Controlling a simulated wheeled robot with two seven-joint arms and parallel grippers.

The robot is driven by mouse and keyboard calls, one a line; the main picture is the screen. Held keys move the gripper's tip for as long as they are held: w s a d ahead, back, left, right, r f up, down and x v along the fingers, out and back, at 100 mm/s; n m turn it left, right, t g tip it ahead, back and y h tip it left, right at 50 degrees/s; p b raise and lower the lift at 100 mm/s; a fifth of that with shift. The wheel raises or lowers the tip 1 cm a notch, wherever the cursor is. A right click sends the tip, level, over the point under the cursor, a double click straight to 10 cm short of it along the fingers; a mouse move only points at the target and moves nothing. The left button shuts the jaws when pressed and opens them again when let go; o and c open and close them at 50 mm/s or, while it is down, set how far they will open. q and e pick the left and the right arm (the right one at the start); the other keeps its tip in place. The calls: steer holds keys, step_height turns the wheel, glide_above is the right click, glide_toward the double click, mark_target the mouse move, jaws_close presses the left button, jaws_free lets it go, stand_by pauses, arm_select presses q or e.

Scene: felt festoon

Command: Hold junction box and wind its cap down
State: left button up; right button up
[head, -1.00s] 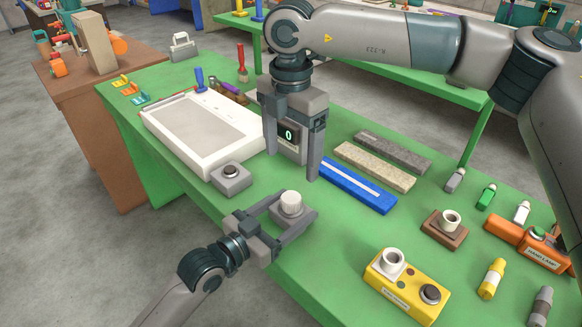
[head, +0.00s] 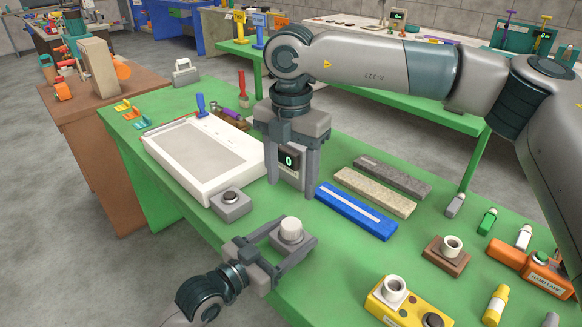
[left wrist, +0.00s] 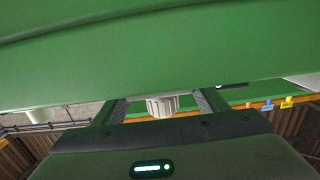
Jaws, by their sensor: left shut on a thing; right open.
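The junction box (head: 293,244) is a small grey box with a white round cap (head: 291,226) on top. It sits on the green table near its front edge. My left gripper (head: 296,234) is shut on the box, with one finger along each side. The ribbed white cap (left wrist: 162,105) shows between the fingers in the left wrist view; the box body is hidden there. My right gripper (head: 292,188) points down, open, behind and above the box and apart from its cap. A small display reading 0 (head: 289,160) shows between its fingers; what carries it is unclear.
A grey box with a black cap (head: 231,197) and a white tray (head: 205,192) lie left. Blue (head: 357,212), beige and grey bars lie right. A brown box with a white collar (head: 446,256) and a yellow box (head: 405,306) stand further right.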

mark_target(291, 223)
steer(key=n, duration=2.4)
steer(key=shift+r, duration=0.4)
steer(key=shift+f, duration=0.15)
step_height(291, 223, down, 12)
steer(key=shift+r, duration=0.15)
steer(key=c, duration=1.2)
